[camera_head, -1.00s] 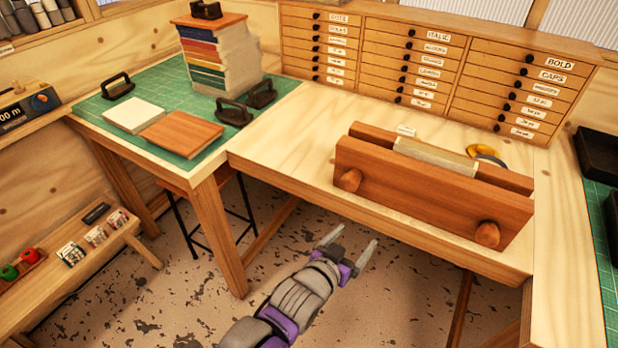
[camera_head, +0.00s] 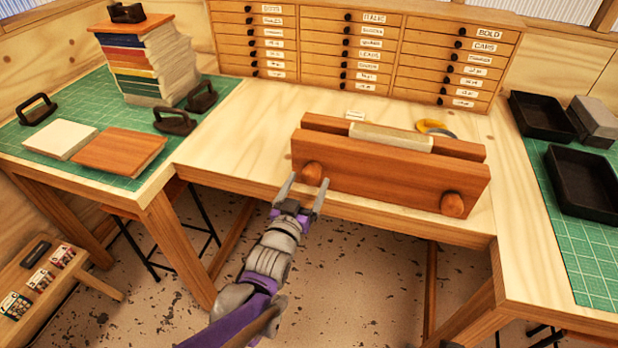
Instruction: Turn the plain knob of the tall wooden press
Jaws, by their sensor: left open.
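A wooden press (camera_head: 375,178) of two long beams stands on the table, with a pale block (camera_head: 391,137) between its beams. Its front beam has a left round knob (camera_head: 312,173) and a right round knob (camera_head: 452,205); both look plain, and I cannot tell which one is meant. My left gripper (camera_head: 306,183) is open and empty, its fingertips on either side of the left knob in the picture. I cannot tell whether they touch it. My right gripper is not in view.
A drawer cabinet (camera_head: 345,62) stands behind the press, with a yellow tape roll (camera_head: 436,128) between. Black trays (camera_head: 583,182) lie on the right mat. A book stack (camera_head: 150,68) and black-handled weights (camera_head: 174,121) stand on the left mat. The table (camera_head: 235,150) left of the press is clear.

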